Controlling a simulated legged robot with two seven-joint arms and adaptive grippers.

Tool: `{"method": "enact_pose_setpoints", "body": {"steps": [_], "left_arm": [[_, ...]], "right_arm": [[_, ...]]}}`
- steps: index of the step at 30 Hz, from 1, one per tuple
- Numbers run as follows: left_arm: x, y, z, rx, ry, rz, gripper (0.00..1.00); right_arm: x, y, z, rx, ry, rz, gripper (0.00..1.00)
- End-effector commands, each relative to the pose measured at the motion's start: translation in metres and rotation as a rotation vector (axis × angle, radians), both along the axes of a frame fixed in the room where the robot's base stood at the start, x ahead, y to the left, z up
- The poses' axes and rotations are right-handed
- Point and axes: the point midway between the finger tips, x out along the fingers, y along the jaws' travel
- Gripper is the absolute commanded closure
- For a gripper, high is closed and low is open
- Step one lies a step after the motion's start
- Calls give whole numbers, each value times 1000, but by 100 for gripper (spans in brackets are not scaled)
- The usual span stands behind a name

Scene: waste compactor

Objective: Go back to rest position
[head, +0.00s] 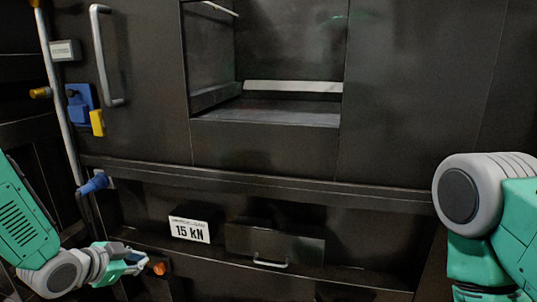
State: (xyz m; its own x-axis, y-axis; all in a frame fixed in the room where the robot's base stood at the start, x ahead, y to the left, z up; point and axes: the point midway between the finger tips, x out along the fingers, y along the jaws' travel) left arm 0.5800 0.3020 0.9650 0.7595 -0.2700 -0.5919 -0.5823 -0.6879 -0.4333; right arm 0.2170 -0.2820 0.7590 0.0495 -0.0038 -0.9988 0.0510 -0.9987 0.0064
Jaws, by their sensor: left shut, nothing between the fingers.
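My left gripper (136,262) is at the lower left of the head view. It is shut and empty, with its fingertips beside a small orange knob (159,268); I cannot tell whether they touch it. My right arm shows at the right edge, but its gripper is outside the picture. The dark waste compactor (400,110) fills the view ahead, with an open chamber (270,115) at its upper middle.
On the compactor's left are a grey vertical handle (104,55), a blue latch (80,105) with a yellow tag (97,122), and a blue knob (95,183) on a pipe. A "15 kN" sign (190,229) and a drawer handle (270,263) are low in the middle.

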Motion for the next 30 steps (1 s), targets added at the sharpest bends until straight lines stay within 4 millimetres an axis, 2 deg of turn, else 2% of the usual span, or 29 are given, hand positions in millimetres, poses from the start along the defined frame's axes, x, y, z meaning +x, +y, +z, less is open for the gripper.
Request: {"method": "enact_pose_setpoints", "body": {"steps": [1, 3, 5, 6, 8, 9, 13, 15, 18, 21, 23, 30], "left_arm": [[-24, -8, -39, -31, 88, 42, 100], [-58, -16, -80, -72, 203, 116, 100], [-90, -20, -113, -101, 300, 186, 100], [-112, -23, -134, -116, 364, 234, 100], [-149, -27, -163, -133, 460, 309, 100], [-174, -29, -180, -140, 522, 363, 100], [-255, -30, -223, -142, 703, 538, 100], [-292, -28, -238, -134, 779, 619, 100], [-333, -25, -250, -118, 856, 712, 100], [-356, -22, -254, -105, 897, 767, 100], [-363, -20, -255, -101, 909, 785, 100], [-365, -20, -255, -100, 911, 789, 100]], "right_arm": [[0, 0, -8, 0, 0, 1, 72], [0, 0, -13, 0, 0, 1, 72], [0, 0, -18, 0, 0, 1, 72], [0, 0, -21, 0, 0, 1, 72], [0, 0, -26, 0, 0, 1, 72], [0, 0, -29, 0, 0, 0, 72], [0, 0, -39, 0, 0, 0, 72], [0, 0, -43, 0, 0, 0, 72], [0, 0, -47, 0, 0, 0, 72], [0, 0, -49, 0, 0, 0, 72], [0, 0, -50, 0, 0, 0, 72], [0, 0, -50, 0, 0, 0, 72]]}}
